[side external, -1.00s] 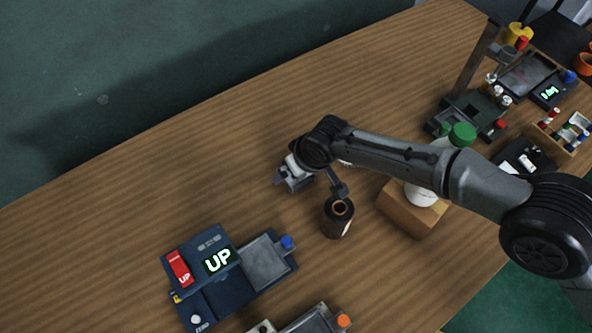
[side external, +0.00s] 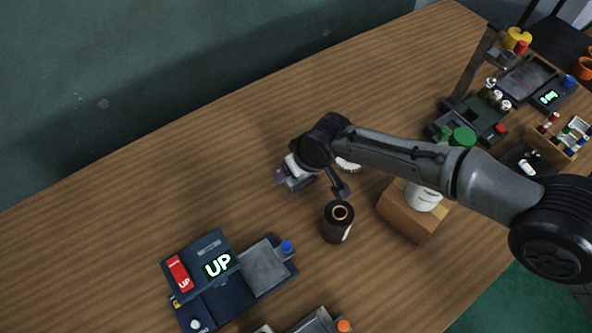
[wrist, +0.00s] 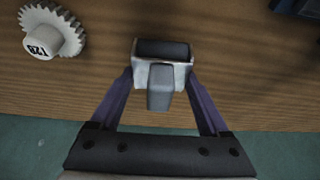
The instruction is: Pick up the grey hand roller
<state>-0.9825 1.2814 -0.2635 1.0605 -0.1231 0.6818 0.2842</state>
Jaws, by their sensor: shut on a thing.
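The grey hand roller (wrist: 162,70) lies between my fingers in the wrist view, with a pale frame, a dark roller part and a stubby grey handle pointing toward the palm. My gripper (wrist: 161,78) is shut on it, one finger at each side. In the side external view my gripper (side external: 290,182) is low over the middle of the table; the arm and wrist hide most of the roller there. I cannot tell whether the roller touches the table.
A dark blue device (side external: 205,275) reading UP is at lower left. The table's upper left is clear.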

